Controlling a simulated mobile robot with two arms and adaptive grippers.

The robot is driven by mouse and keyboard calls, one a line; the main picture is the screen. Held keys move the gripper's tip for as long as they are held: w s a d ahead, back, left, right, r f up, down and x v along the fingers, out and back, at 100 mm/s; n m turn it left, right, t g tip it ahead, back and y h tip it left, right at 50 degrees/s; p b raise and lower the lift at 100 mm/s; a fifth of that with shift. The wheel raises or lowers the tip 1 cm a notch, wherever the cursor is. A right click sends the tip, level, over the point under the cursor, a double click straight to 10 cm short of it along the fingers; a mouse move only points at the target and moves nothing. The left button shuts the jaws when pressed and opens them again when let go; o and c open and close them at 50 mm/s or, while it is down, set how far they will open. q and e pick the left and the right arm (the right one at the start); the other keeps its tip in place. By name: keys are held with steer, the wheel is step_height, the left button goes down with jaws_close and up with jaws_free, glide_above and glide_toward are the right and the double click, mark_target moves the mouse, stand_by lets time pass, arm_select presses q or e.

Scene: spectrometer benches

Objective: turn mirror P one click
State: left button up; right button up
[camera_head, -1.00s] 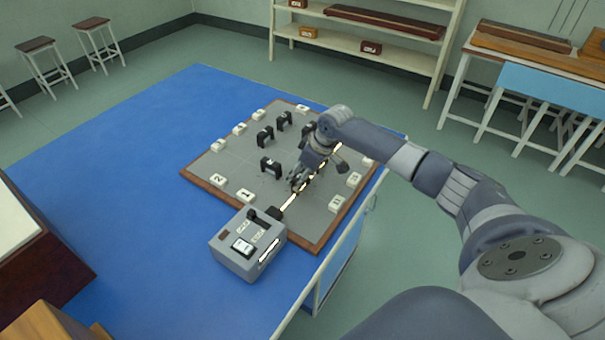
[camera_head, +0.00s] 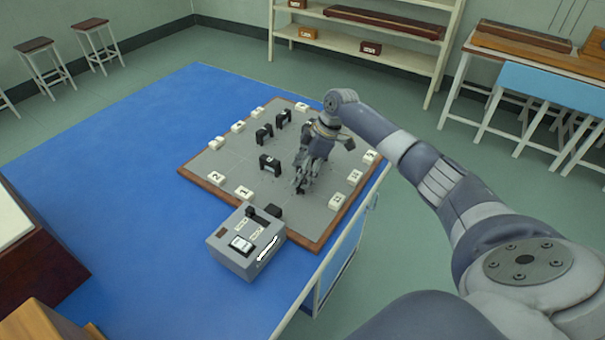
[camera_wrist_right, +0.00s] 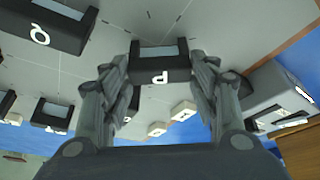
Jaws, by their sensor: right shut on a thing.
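Mirror P (camera_wrist_right: 161,72) is a small black block with a white letter, upside down in the right wrist view, and a pale top face. My right gripper (camera_head: 301,187) reaches down onto the grey board (camera_head: 232,167) in the head view. In the right wrist view its two fingers (camera_wrist_right: 161,85) stand on either side of mirror P, shut on it. The fingers hide most of mirror P in the head view. My left gripper is not in view.
Other black mirrors stand on the board: one near its middle (camera_head: 270,164), two farther back (camera_head: 264,134) (camera_head: 283,118). Mirror Q (camera_wrist_right: 45,28) is near in the wrist view. White numbered blocks (camera_head: 243,192) line the edges.

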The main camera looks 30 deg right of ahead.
steer(key=shift+f+n+g+b, duration=0.1)
steer(key=shift+n+g+b, duration=0.4)
steer(key=shift+n, duration=0.5)
steer(key=o, duration=1.1)
steer(key=shift+c, duration=0.2)
steer(key=v, duration=1.2)
steer(key=shift+d, duration=0.2)
steer(key=shift+s+f, duration=0.1)
